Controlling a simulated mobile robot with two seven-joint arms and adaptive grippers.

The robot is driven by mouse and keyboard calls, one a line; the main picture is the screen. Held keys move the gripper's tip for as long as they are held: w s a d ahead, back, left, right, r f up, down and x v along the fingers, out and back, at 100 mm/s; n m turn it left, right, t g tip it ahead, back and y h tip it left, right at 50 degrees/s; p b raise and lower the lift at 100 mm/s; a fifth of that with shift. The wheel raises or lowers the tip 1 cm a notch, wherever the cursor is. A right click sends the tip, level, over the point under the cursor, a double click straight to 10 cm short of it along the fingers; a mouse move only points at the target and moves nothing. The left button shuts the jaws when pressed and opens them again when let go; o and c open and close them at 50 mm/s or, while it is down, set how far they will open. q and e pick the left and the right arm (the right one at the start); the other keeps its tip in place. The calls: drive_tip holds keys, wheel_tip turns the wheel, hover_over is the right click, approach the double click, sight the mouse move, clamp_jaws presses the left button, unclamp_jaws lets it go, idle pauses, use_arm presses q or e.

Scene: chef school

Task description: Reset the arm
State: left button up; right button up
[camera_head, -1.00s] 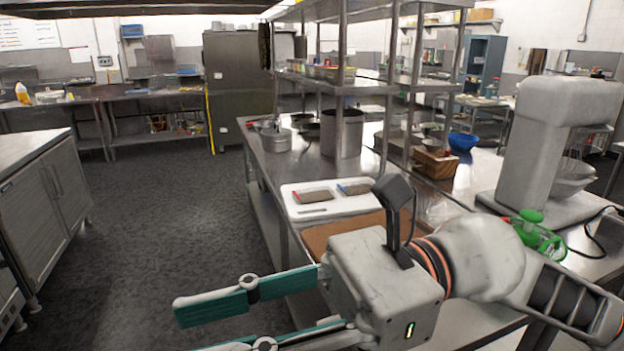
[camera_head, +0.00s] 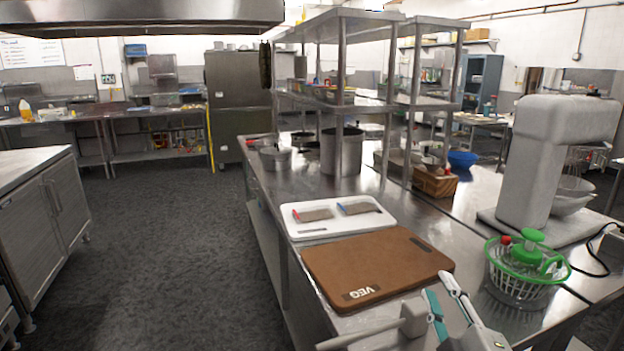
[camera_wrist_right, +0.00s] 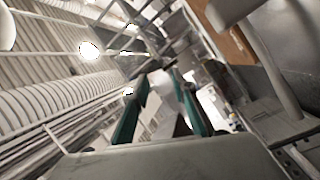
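My right gripper (camera_head: 442,292) is low in the head view, at the near right corner of the brown cutting board (camera_head: 375,262). Its two teal-padded fingers point up and away. In the right wrist view the gripper (camera_wrist_right: 160,80) shows its fingers apart with nothing between them, so it is open and empty. My left gripper is not in the head view. Most of my right arm is cut off by the bottom edge.
Steel shelves (camera_head: 430,101) rise over the counter. The floor (camera_head: 165,250) at left is clear.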

drive_tip(key=s+d+f+m+g+h, duration=0.15)
drive_tip(key=s+d+f+g, duration=0.25)
drive_tip(key=s+f, duration=0.4)
drive_tip(key=s+d+f+m+g+h, duration=0.15)
drive_tip(key=s+d+f+g, duration=0.3)
drive_tip(key=f, duration=0.55)
drive_tip(key=s+d+f+m+g+h, duration=0.1)
drive_tip(key=s+d+f+m+g, duration=0.15)
drive_tip(key=s+d+f, duration=0.4)
drive_tip(key=a+f+m+t+y+b, duration=0.1)
drive_tip(key=a+f+y+b, duration=0.2)
drive_tip(key=a+f, duration=0.6)
drive_tip(key=a+f+m+t+y+b, duration=0.1)
drive_tip(key=a+f+t+y+b, duration=0.1)
drive_tip(key=a+f, duration=0.7)
wheel_tip(320, 180, down, 5)
drive_tip(key=shift+w+f+y+b, duration=0.15)
drive_tip(key=shift+y+b, duration=0.5)
drive_tip(key=shift+y, duration=0.35)
drive_tip(key=shift+m, duration=0.25)
